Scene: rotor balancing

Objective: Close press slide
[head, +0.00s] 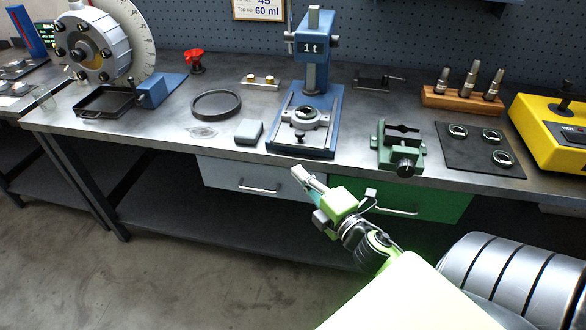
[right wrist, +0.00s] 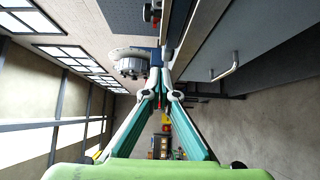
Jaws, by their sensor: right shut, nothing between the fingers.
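The blue press (head: 315,48), marked "1 t", stands on the bench near its front edge. Its slide (head: 303,118), a pale metal piece with a round seat, sits low on the blue base in front of the column. A small dark knob (head: 300,139) is at the front of the base. My right gripper (head: 304,177) is shut and empty. It appears in front of and below the press base, apart from it. Its teal fingers meet in the right wrist view (right wrist: 166,74). My left gripper is in neither view.
A grey block (head: 249,132) and a black ring (head: 216,104) lie left of the press. A green vise (head: 399,146) stands to its right at the bench edge. Below are a grey drawer (head: 238,175) and a green drawer (head: 430,198) with protruding handles.

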